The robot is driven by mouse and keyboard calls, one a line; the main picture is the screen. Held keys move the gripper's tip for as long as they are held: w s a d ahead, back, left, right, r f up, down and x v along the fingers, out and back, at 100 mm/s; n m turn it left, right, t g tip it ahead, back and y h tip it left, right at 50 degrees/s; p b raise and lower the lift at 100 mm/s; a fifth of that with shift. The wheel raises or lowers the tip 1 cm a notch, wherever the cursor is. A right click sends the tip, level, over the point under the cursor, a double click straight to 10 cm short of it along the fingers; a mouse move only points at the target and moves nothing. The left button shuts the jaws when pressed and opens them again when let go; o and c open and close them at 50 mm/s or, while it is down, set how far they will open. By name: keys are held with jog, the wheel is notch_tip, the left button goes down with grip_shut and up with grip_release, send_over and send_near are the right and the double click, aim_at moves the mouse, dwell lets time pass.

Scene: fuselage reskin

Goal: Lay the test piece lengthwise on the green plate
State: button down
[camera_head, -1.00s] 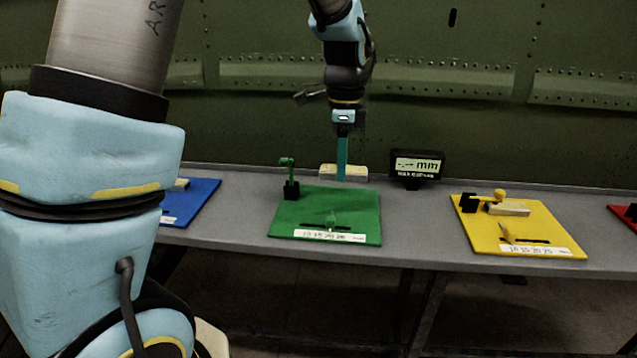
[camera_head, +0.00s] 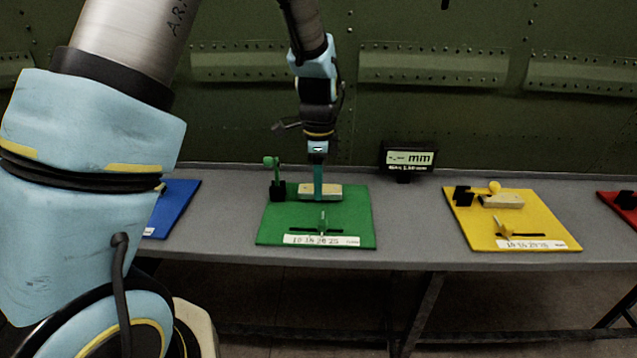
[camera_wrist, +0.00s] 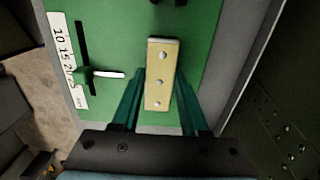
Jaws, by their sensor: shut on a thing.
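The test piece (camera_head: 332,191) is a pale beige bar with several round studs on its top face, seen in the wrist view (camera_wrist: 161,90). My gripper (camera_head: 318,197) is shut on its sides with teal fingers. The bar is over the back part of the green plate (camera_head: 350,215), its length running left to right, roughly parallel to the plate's slot. Whether it touches the plate or hangs just above, I cannot tell. The plate has a black block with a green knob (camera_head: 277,189) left of the bar, and a green pointer (camera_head: 322,223) at its slot and scale in front.
A yellow plate (camera_head: 475,225) with its own bar (camera_head: 502,201) stands to the right, a blue plate (camera_head: 178,205) to the left, and part of a red plate (camera_head: 612,200) far right. A small display (camera_head: 408,160) stands behind. Grey table (camera_head: 410,225) is clear between plates.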

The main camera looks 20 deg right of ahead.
jog(key=shift+f, duration=0.35)
jog(key=shift+f, duration=0.15)
jog(key=shift+c, duration=2.1)
grip_release()
notch_tip(320, 180, up, 12)
jog(key=b, duration=0.2)
jog(key=s+a+f+n, duration=0.2)
jog(key=a+n, duration=0.9)
jog(key=a, duration=0.4)
jog(key=s+a+f+n+t, duration=0.1)
jog(key=s+a+f+n, duration=0.1)
jog(key=a+n, duration=0.8)
jog(key=a, duration=0.5)
jog(key=shift+f+n+t, duration=0.3)
jog(key=shift+f+n, duration=0.1)
jog(key=shift+a, duration=0.1)
